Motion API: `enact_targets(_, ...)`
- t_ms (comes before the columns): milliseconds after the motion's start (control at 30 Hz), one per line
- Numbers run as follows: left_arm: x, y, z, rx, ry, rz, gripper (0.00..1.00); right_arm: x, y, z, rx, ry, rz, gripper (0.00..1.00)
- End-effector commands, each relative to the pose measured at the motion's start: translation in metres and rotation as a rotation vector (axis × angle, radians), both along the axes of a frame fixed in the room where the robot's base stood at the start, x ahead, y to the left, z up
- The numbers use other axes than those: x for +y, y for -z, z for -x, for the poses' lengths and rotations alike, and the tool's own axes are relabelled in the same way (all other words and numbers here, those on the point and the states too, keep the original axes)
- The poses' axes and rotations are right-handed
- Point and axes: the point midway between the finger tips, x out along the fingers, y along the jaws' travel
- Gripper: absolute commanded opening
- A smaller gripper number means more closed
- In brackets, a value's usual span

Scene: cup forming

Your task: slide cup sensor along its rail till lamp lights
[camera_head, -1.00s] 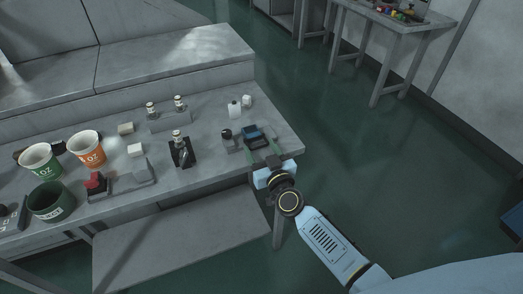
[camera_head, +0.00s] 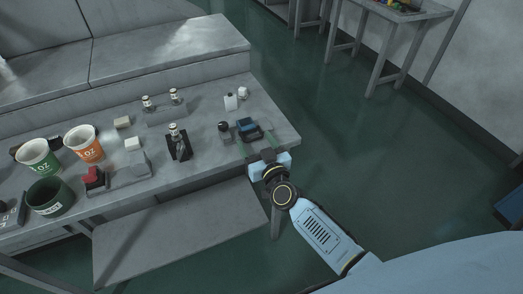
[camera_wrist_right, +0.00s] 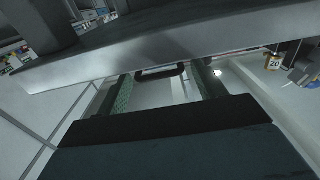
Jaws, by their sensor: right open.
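My right gripper (camera_head: 258,143) is open at the table's front right corner. Its fingers point toward a dark block with a blue top (camera_head: 247,128). In the right wrist view the two green-lined fingers stand apart (camera_wrist_right: 163,78), with a dark loop-shaped part (camera_wrist_right: 160,72) showing between them and not gripped. A small grey block with a dark round knob (camera_head: 223,130) stands just left of the blue-topped block. I cannot tell for certain which part is the cup sensor or its rail, nor pick out a lit lamp. My left gripper is not in view.
A black stand (camera_head: 178,147) is mid-table. The table (camera_head: 205,160) ends close by my right gripper.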

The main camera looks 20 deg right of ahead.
Motion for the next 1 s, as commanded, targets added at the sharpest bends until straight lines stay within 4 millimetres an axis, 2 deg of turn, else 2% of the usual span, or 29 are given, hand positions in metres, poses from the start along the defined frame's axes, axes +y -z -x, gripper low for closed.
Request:
enact_targets(167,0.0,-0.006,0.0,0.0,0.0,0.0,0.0,-0.001,0.0,0.023,0.004,0.001,0.0,0.69)
enact_targets(400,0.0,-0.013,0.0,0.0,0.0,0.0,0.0,-0.004,0.001,0.076,0.005,0.0,0.0,0.69)
enact_targets(600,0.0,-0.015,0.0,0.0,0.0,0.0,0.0,-0.005,0.0,0.112,0.003,-0.001,0.001,0.69)
enact_targets(800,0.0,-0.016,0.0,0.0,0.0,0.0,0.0,-0.006,0.0,0.13,0.002,-0.001,0.002,0.69)
enact_targets(1000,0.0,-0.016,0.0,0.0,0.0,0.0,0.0,-0.006,0.0,0.132,0.001,-0.001,0.001,0.69)
